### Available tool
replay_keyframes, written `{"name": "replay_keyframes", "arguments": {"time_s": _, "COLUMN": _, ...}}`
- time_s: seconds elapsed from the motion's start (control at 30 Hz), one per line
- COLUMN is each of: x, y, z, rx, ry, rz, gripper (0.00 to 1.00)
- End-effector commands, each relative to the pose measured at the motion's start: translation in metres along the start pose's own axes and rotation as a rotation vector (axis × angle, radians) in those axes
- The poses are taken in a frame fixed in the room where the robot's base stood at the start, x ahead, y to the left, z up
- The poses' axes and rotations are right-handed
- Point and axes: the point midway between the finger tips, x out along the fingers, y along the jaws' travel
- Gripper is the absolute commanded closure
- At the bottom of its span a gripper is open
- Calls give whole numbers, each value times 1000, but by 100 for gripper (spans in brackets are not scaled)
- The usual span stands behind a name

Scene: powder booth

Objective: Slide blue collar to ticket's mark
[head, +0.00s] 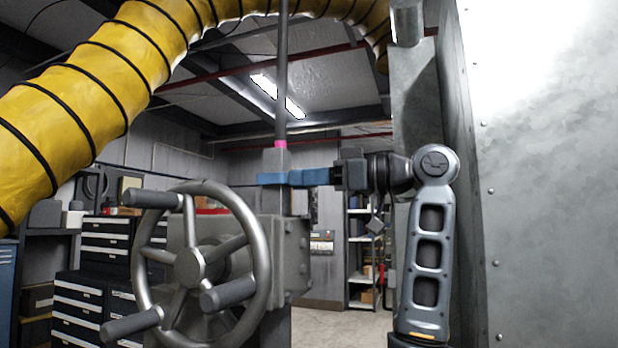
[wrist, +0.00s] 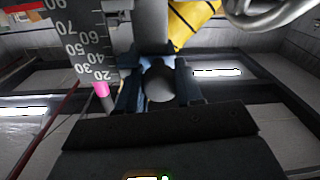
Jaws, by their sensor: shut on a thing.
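I cannot make out a ticket or the collar's exact reading.
A spoked handwheel (head: 190,265) with grey handles stands left of the post, in front of a grey gearbox (head: 290,250). A yellow duct (head: 100,80) arches overhead. A large metal panel (head: 540,200) closes off the right side. Drawer cabinets (head: 95,290) stand behind at left.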

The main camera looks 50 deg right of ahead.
Motion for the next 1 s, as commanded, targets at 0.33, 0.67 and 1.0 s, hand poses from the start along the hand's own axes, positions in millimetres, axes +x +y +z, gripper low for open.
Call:
{"name": "replay_keyframes", "arguments": {"time_s": 0.33, "x": 0, "y": -1, "z": 0, "rx": -1, "ry": -1, "rz": -2, "gripper": 100}}
{"name": "replay_keyframes", "arguments": {"time_s": 0.67, "x": 0, "y": -5, "z": 29, "rx": -1, "ry": -1, "rz": -1, "gripper": 100}}
{"name": "replay_keyframes", "arguments": {"time_s": 1.0, "x": 0, "y": -6, "z": 29, "rx": -3, "ry": 1, "rz": -2, "gripper": 63}}
